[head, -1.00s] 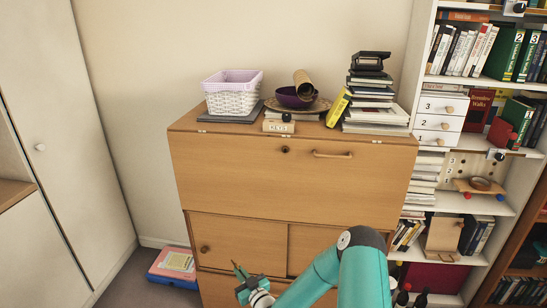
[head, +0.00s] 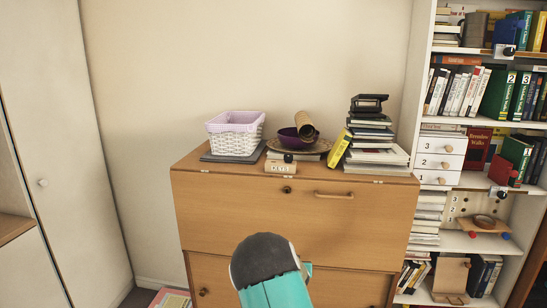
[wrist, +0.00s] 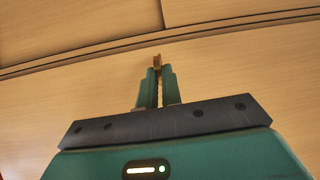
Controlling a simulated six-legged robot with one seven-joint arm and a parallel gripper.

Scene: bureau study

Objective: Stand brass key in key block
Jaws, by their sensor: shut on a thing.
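The key block (head: 280,167) is a small pale wooden block with lettering on its front and a dark knob-like spot on top. It sits on the bureau top near the front edge, in front of the plate. In the wrist view my gripper (wrist: 158,74) is shut on a small brass piece, the brass key (wrist: 157,60), whose end sticks out past the green fingertips. Most of the key is hidden between the fingers. The wooden front of the bureau fills the wrist view behind it. In the head view my arm hides the gripper.
On the bureau (head: 235,208) stand a white basket (head: 235,137) at left, a purple bowl (head: 290,138) on a plate behind the block, and a book stack (head: 372,152) at right. A full bookshelf (head: 455,182) stands at right, a pale cupboard (head: 75,170) at left.

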